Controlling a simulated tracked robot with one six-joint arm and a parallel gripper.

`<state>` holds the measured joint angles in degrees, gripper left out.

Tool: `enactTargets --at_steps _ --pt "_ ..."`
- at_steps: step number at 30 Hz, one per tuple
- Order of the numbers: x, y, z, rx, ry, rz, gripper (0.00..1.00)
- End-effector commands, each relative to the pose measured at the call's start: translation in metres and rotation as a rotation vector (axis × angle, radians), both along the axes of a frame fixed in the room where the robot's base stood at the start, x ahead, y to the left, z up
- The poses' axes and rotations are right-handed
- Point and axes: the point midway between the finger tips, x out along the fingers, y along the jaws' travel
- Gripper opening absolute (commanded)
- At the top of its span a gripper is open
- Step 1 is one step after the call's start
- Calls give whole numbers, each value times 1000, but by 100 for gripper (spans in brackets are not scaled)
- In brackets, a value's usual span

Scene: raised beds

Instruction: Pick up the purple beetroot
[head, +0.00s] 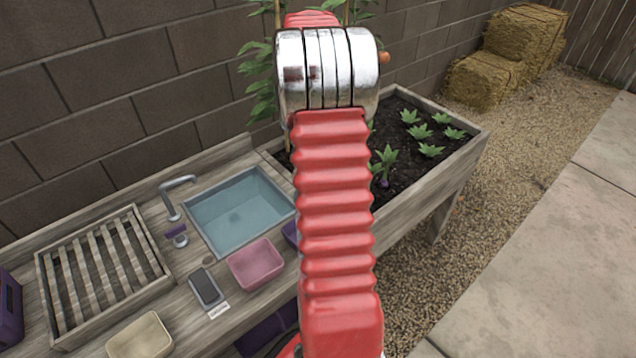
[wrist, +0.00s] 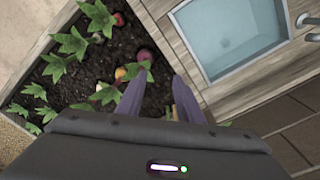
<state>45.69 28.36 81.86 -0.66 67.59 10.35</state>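The purple beetroot (wrist: 146,55) shows in the wrist view as a round dark purple-pink top in the dark soil, with green leaves beside it. In the head view a small purple spot (head: 384,183) shows under a leafy plant just right of my arm. My gripper (wrist: 160,76) is open in the wrist view, its two fingers apart and pointing towards the bed. The beetroot lies just beyond the left fingertip, and I see nothing held. In the head view my red arm hides the gripper.
A red root (wrist: 118,19) and a yellow-orange one (wrist: 120,73) grow near the beetroot. The wooden bed (head: 458,155) borders a bench with a blue sink (head: 240,212) and a pink tub (head: 256,265). A brick wall (head: 110,85) stands behind. Gravel and paving lie at right.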

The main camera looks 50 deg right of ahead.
Motion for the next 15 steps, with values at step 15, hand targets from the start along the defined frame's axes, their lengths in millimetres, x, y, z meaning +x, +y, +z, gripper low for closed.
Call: enactTargets --at_steps 15 --pt "-18 -49 -34 29 28 -90 34"
